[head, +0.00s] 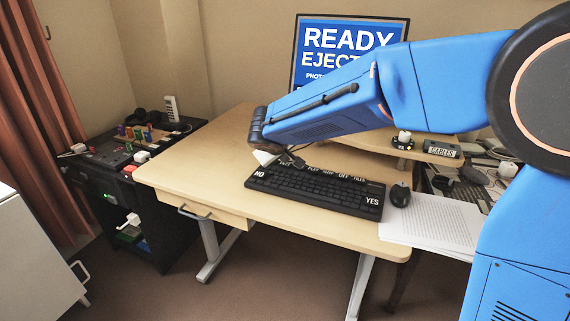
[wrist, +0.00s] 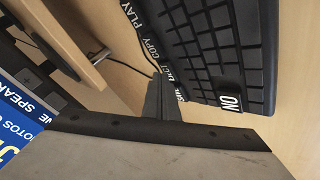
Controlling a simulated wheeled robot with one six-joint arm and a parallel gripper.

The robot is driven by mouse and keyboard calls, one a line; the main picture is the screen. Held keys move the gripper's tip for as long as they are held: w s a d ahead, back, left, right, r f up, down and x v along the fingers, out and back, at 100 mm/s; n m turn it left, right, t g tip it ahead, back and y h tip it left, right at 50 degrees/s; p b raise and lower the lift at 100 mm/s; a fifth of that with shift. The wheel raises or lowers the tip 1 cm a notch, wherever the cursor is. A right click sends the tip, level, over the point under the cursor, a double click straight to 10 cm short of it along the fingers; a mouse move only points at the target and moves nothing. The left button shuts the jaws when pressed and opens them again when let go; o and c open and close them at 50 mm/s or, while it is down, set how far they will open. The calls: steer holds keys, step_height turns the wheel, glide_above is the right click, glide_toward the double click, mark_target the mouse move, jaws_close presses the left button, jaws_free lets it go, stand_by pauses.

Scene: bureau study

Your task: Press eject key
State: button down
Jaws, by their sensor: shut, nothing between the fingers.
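The black keyboard (head: 310,190) lies on the wooden desk, with white-lettered labels along its far edge and keys marked NO and YES at its near corners. It also shows in the wrist view (wrist: 215,45), with labels PLAY, COPY and one partly hidden that seems to read EJECT. My gripper (head: 292,160) is shut and empty at the keyboard's far left edge. In the wrist view its fingertips (wrist: 160,82) are beside the partly hidden label and cover part of it. I cannot tell whether they touch a key.
A monitor (head: 340,45) behind the desk reads READY and EJECT. A mouse (head: 400,194) and papers (head: 435,222) lie right of the keyboard. A raised shelf (head: 375,143) stands behind it. The desk's left part is clear.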

mark_target(284, 167)
stand_by(0.6)
steer(key=shift+r, duration=0.8)
step_height(284, 167, up, 5)
stand_by(0.4)
stand_by(0.5)
